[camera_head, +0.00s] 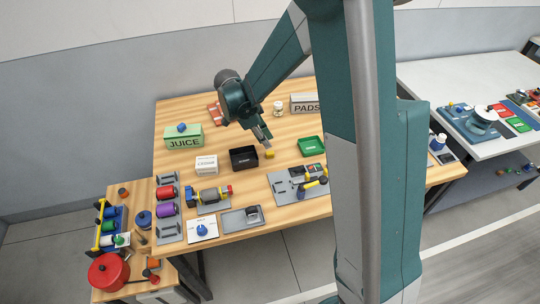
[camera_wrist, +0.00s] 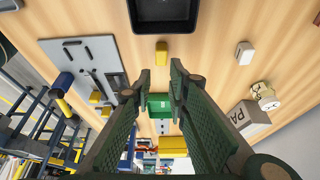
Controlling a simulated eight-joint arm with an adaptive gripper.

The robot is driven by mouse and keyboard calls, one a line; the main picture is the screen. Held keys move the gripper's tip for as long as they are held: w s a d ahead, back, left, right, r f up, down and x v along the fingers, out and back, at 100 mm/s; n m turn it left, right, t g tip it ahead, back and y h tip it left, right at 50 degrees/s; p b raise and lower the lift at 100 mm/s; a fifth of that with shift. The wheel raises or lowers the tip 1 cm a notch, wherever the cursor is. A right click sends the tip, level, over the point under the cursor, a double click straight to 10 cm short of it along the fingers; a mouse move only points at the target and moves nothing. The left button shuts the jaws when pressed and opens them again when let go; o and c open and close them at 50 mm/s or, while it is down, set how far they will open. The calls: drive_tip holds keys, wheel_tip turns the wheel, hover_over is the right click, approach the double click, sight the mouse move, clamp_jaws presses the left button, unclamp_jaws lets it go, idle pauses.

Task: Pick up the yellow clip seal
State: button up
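The yellow clip seal (camera_head: 269,154) is a small yellow block on the wooden table, just right of the black tray (camera_head: 243,158). In the wrist view the clip seal (camera_wrist: 161,51) lies on bare wood below the black tray's near wall (camera_wrist: 166,28). My gripper (camera_head: 265,139) is above the table, close to the clip seal and apparently above it. In the wrist view my gripper (camera_wrist: 160,72) has its two fingers apart with nothing held between them. The clip seal appears just beyond the fingertips, fully visible and not between the fingers.
A green tray (camera_head: 311,147) is to the right. A grey tool board (camera_head: 290,187) is in front. A small white block (camera_wrist: 244,53) lies beside the clip seal in the wrist view. A PADS box (camera_head: 304,103) and a jar (camera_head: 278,108) stand behind. Wood around the clip seal is clear.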

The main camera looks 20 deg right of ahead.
sight(273, 152)
drive_tip(key=shift+f, duration=0.1)
drive_tip(key=shift+x, duration=1.25)
drive_tip(key=shift+b+x, duration=0.4)
drive_tip(key=shift+x, duration=2.15)
drive_tip(key=shift+w+a, duration=0.1)
drive_tip(key=shift+a, duration=0.05)
drive_tip(key=c, duration=0.3)
wheel_tip(273, 152, up, 10)
drive_tip(key=p, duration=0.1)
